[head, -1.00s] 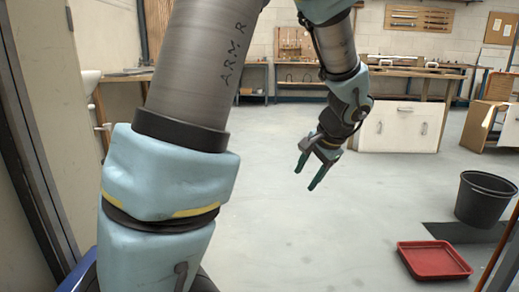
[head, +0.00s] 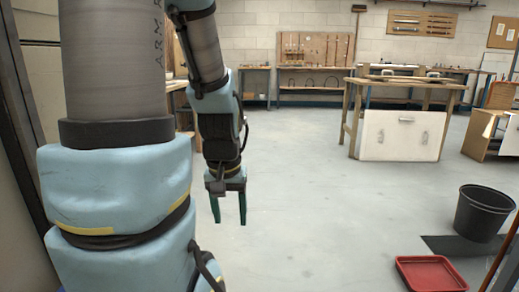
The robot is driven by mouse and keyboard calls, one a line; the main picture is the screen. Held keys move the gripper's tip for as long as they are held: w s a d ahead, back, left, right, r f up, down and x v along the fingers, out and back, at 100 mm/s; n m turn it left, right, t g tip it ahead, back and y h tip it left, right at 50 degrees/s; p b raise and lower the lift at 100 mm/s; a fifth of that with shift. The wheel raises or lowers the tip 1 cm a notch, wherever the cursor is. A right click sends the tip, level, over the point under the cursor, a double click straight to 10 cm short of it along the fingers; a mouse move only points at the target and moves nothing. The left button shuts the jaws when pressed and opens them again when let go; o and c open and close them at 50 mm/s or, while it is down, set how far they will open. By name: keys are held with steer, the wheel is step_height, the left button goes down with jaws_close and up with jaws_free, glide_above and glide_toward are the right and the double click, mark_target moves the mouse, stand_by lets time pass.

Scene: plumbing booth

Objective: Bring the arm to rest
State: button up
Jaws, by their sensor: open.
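My gripper (head: 229,211) hangs from my arm left of centre in the head view. Its two green fingers point down and stand apart, with nothing between them. Open floor shows behind and below the fingers. My arm (head: 210,70) is folded in front of the camera, its upper links filling the left side of the view. The arm hides part of what stands behind it on the left.
A wooden workbench (head: 408,84) with a white panel stands ahead on the right. A black bucket (head: 483,212) and a red tray (head: 430,273) are on the floor at the lower right. A pegboard (head: 316,59) hangs at the back. The middle floor is clear.

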step_height(320, 180, up, 35)
steer(key=p, duration=3.3)
steer(key=shift+p, duration=0.3)
